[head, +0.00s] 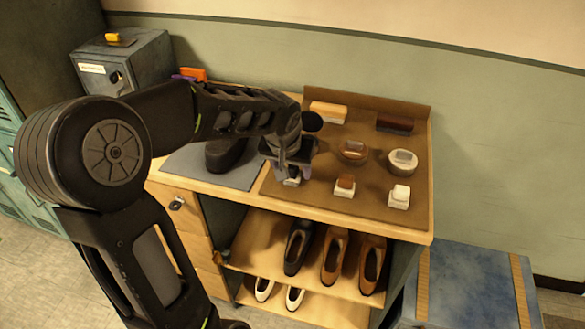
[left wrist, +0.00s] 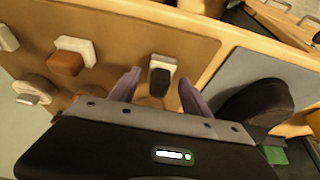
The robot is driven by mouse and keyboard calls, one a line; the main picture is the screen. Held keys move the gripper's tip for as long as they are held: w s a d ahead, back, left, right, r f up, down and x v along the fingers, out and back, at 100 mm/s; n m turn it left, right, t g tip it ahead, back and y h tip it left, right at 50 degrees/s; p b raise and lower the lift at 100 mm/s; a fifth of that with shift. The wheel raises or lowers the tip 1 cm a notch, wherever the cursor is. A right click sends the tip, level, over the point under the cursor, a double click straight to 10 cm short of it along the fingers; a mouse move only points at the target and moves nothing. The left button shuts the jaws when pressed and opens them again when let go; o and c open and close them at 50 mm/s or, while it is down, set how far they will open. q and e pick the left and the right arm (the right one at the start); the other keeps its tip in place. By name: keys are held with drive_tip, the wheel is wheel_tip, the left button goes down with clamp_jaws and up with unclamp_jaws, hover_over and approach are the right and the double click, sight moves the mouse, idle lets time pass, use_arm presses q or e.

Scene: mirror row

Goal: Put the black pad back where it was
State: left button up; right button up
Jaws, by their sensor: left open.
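The black pad, a small black block on a white base, stands on the brown mat (head: 330,205) near its front edge. In the left wrist view the black pad (left wrist: 160,82) lies between the fingertips, with gaps showing on both sides. My left gripper (left wrist: 158,82) is open and empty there. In the head view the left gripper (head: 292,170) points down over the pad and hides most of it; only a bit of its pale base shows. The brown pad (head: 345,184) and white pad (head: 400,194) stand in line to its right. My right gripper is not in view.
Behind stand a brown tin (head: 353,151), a white tin (head: 403,160), a tan-topped brush (head: 328,112) and a dark brush (head: 395,124). A black shoe (left wrist: 258,102) is on the grey mat (head: 192,166) beside the gripper. More shoes (head: 335,255) fill the shelves below.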

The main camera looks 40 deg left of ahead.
use_arm(q)
drive_tip(key=v, duration=1.1)
drive_tip(key=shift+r, duration=0.2)
drive_tip(key=shift+s+d, duration=0.1)
idle(1.1)
